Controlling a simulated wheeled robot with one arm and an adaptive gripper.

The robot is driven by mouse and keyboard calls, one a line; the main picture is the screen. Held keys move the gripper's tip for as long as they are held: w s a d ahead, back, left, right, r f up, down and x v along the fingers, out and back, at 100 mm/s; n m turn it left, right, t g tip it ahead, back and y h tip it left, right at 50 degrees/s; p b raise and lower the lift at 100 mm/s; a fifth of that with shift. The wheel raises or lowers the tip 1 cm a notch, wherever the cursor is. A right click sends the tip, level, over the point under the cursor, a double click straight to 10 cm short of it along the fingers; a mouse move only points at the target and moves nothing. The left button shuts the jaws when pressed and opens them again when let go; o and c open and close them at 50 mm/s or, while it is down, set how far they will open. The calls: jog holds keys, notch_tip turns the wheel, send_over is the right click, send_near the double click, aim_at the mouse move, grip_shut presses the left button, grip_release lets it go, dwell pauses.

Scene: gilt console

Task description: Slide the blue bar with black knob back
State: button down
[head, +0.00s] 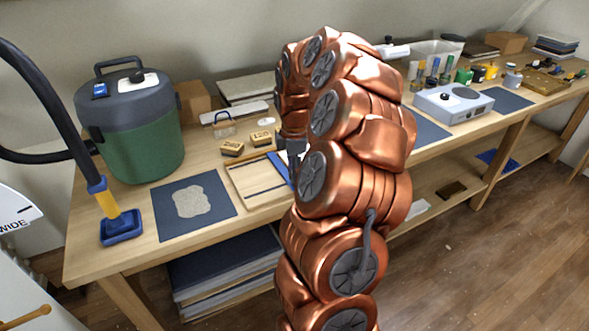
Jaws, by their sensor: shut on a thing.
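The blue bar (279,164) lies at the right side of a shallow wooden frame (235,187) on the workbench. Only a strip of it shows; my copper-coloured arm covers the rest. My gripper (294,158) points down at the bar, small and partly hidden by my arm. Its fingers are shut at the place of the black knob, which I cannot make out behind them.
A grey device (452,103) stands right of my arm.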

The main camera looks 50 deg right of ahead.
jog(key=w+a, duration=0.1)
jog(key=a, duration=0.3)
jog(key=w+a+b, duration=0.1)
jog(key=a, duration=0.3)
jog(key=w+a, duration=0.2)
jog(key=a, duration=0.2)
jog(key=shift+w+a+b, duration=0.1)
jog(key=shift+b, duration=0.25)
jog(key=c, duration=1)
grip_release()
jog(key=shift+a, duration=0.1)
jog(key=shift+o, duration=0.9)
jog(key=shift+r, duration=0.1)
notch_tip(320, 180, up, 12)
